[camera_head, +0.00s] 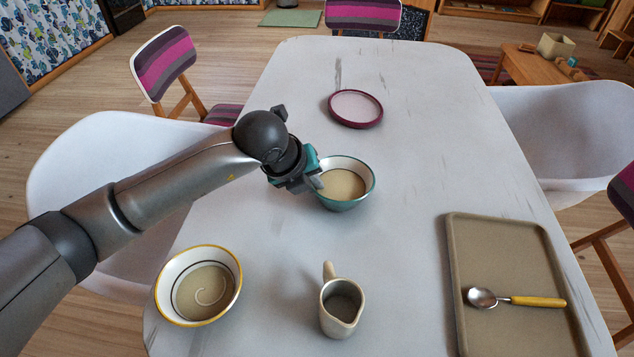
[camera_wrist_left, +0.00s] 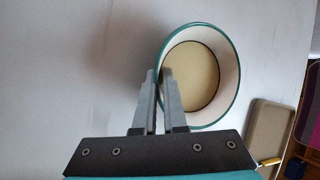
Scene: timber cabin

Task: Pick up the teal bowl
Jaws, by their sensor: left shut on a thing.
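The teal bowl (camera_head: 345,185) stands on the white table, with a teal outside and rim, a pale inside wall and a tan bottom. In the left wrist view the bowl (camera_wrist_left: 229,72) shows from above, its near rim between my fingers. My left gripper (camera_head: 318,178) is shut on the bowl's left rim, one finger inside and one outside. Its fingers also show in the left wrist view (camera_wrist_left: 160,88). From the head view I cannot tell whether the bowl touches the table. My right gripper is not in view.
On the table (camera_head: 270,225) are a yellow-rimmed bowl (camera_head: 170,287), a small jug (camera_head: 341,310), a purple-rimmed plate (camera_head: 356,108) and a brown tray (camera_head: 500,250) with a yellow-handled spoon (camera_head: 530,301). White chairs (camera_head: 75,165) flank the table. The space between the teal bowl and the tray is clear.

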